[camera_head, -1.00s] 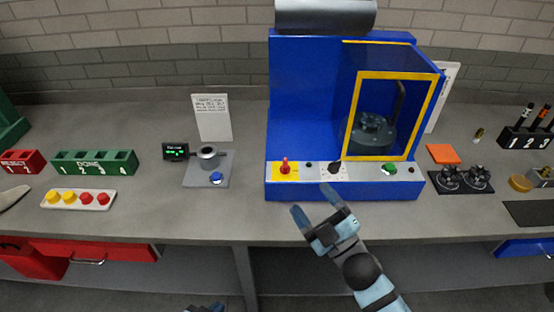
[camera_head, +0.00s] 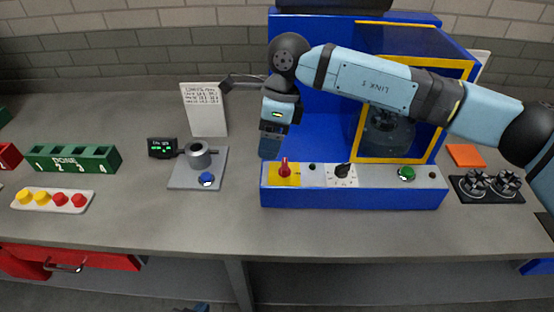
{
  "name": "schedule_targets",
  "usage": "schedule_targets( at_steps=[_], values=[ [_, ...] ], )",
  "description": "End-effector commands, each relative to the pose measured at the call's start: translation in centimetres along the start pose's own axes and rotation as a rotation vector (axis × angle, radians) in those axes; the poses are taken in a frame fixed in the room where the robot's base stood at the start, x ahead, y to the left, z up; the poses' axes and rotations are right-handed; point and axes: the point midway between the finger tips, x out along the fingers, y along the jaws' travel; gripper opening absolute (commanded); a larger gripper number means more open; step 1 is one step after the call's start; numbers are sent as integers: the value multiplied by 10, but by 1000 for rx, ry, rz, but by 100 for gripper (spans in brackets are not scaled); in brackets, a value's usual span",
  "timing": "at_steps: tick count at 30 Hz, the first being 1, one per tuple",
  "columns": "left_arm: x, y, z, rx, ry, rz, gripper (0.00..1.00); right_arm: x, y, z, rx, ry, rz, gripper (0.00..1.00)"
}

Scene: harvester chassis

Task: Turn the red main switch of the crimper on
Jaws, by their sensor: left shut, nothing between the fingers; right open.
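The crimper is a blue machine (camera_head: 325,199) with a yellow-framed window. Its red main switch (camera_head: 284,167) stands on a yellow plate at the left end of the front panel, its handle pointing up. My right gripper (camera_head: 270,148) points down just above and left of the switch, apart from it in the picture. It is open, seen nearly edge-on, with nothing held. My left gripper (camera_head: 190,308) shows only as a small bit at the bottom edge; it is shut and empty.
The panel also carries a black knob (camera_head: 342,171) and a green button (camera_head: 407,174). Left of the crimper stand a grey fixture with a blue button (camera_head: 206,179), a small display (camera_head: 162,148) and a white sign (camera_head: 204,109). The bench front is clear.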

Motion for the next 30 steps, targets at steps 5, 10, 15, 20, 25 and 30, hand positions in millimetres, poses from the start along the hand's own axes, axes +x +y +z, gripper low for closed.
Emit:
schedule_targets(
  at_steps=[5, 10, 15, 20, 25, 30],
  values=[
    [4, 0, 4, -1, 0, 1, 0, -30, -28, -26, 2, 179, -138, 74],
    [3, 0, 3, 0, 0, 1, 0, -30, -33, -33, 5, 215, -159, 74],
    [0, 0, -1, 2, 3, 0, 0, -4, -36, -38, 5, 212, -154, 74],
    [-2, 0, -4, 6, 5, 0, 0, 30, -41, -45, 5, 210, -155, 74],
    [-3, 0, -3, 11, 1, -1, 0, 63, -46, -52, 5, 210, -154, 74],
    [-4, 0, -2, 13, -3, -1, 0, 86, -50, -56, 5, 208, -156, 74]
  ],
)
